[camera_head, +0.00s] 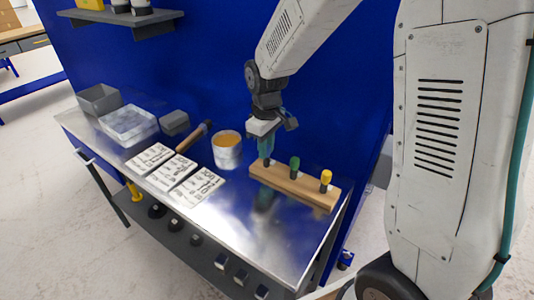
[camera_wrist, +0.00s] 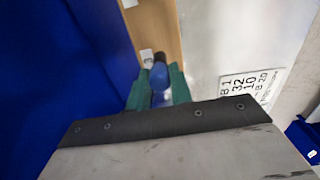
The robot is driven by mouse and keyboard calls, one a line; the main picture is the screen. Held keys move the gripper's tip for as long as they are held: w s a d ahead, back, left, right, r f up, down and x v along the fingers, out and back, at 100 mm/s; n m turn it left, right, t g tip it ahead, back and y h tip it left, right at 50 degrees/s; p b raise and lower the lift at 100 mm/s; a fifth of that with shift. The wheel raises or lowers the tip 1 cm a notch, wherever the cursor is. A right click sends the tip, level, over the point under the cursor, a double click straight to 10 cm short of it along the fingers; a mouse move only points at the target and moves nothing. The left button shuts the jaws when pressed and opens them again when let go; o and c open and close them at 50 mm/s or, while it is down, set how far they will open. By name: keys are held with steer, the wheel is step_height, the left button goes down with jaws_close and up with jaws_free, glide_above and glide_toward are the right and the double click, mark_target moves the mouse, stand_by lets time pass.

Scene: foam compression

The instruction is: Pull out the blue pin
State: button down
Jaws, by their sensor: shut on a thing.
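My gripper (camera_head: 266,152) points down over the left end of a wooden block (camera_head: 302,189) on the metal bench. Its green fingers (camera_wrist: 157,86) are shut on the blue pin (camera_wrist: 159,77), which shows between them in the wrist view with a dark end towards the block. In the head view the fingers hide most of the blue pin; only a dark part shows below them, at the block. I cannot tell whether its end is still in the block. A green pin (camera_head: 294,166) and a yellow pin (camera_head: 326,178) stand upright in the block to the right.
A tub with orange contents (camera_head: 228,150) stands left of the block. Printed cards (camera_head: 172,176), a hammer-like tool (camera_head: 194,137), a clear tray (camera_head: 128,123) and grey boxes lie further left. A blue wall (camera_head: 170,65) stands behind the bench. The front right of the bench top is clear.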

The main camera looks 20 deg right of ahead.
steer(key=shift+r, duration=1.75)
steer(key=shift+r, duration=2.45)
